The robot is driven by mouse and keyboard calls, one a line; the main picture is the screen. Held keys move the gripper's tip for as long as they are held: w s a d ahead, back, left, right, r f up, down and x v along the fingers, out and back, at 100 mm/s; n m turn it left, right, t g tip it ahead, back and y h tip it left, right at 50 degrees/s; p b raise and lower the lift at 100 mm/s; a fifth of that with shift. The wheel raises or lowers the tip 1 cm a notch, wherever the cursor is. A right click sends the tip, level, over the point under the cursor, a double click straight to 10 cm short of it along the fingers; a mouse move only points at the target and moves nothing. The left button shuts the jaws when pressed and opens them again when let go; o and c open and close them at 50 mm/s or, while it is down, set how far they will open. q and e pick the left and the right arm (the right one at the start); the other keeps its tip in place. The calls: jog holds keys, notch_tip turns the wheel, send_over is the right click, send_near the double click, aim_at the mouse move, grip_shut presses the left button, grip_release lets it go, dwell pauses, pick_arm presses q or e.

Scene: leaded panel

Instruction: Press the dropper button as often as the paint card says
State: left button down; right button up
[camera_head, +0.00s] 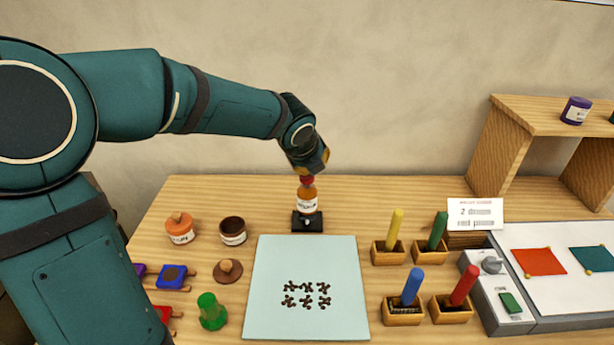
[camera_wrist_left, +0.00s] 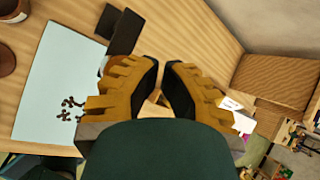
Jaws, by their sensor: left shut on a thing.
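An amber dropper bottle (camera_head: 307,201) with a pale label stands upright on a black base (camera_head: 307,222) at the back of the table. Its red button (camera_head: 307,181) sits on top. My left gripper (camera_head: 309,173) points down onto the button from above and is shut on it. In the left wrist view my gripper's yellow-brown fingers (camera_wrist_left: 161,65) are close together, and the button is hidden. My right gripper is not in view.
A pale blue sheet (camera_head: 262,290) with several dark marks lies in front of the bottle. Several wooden holders with coloured sticks (camera_head: 395,229), a grey panel (camera_head: 500,295) and a wooden shelf (camera_head: 492,140) are right.

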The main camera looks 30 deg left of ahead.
pick_arm(q)
jog(key=shift+f+b, duration=0.75)
jog(key=shift+f, duration=0.25)
dwell(0.9)
jog(key=shift+r, duration=0.15)
jog(key=shift+r+p, duration=1.25)
jog(key=shift+p, duration=0.1)
notch_tip(320, 180, up, 5)
jog(key=p, duration=0.5)
jog(key=shift+r, duration=0.1)
